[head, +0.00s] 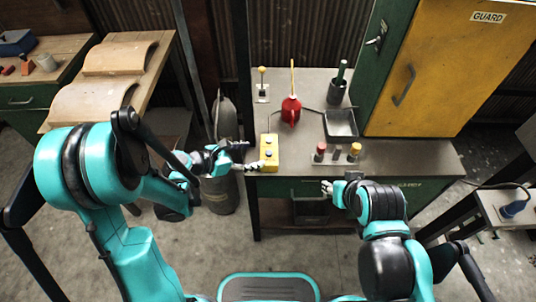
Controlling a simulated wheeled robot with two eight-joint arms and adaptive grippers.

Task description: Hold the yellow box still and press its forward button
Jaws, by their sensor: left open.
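The yellow box (270,146) stands near the front left edge of the grey workbench, with several small dark buttons on its top face. Their markings are too small to read. My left gripper (252,155) is open at the left side of the box. Its lower finger reaches the box's lower left side, and its upper finger ends a little short of the box. I cannot tell whether it touches. My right gripper (327,187) is at the bench's front edge, right of and nearer than the box. Its fingers are too small to judge.
On the workbench (420,158) stand a red oil can (291,110), a grey tray (341,123), a dark cup (337,92), a small yellow-knobbed lever (262,85) and a rack of coloured-topped pegs (337,153). A yellow guard door (425,75) rises behind at right. The bench's right front is clear.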

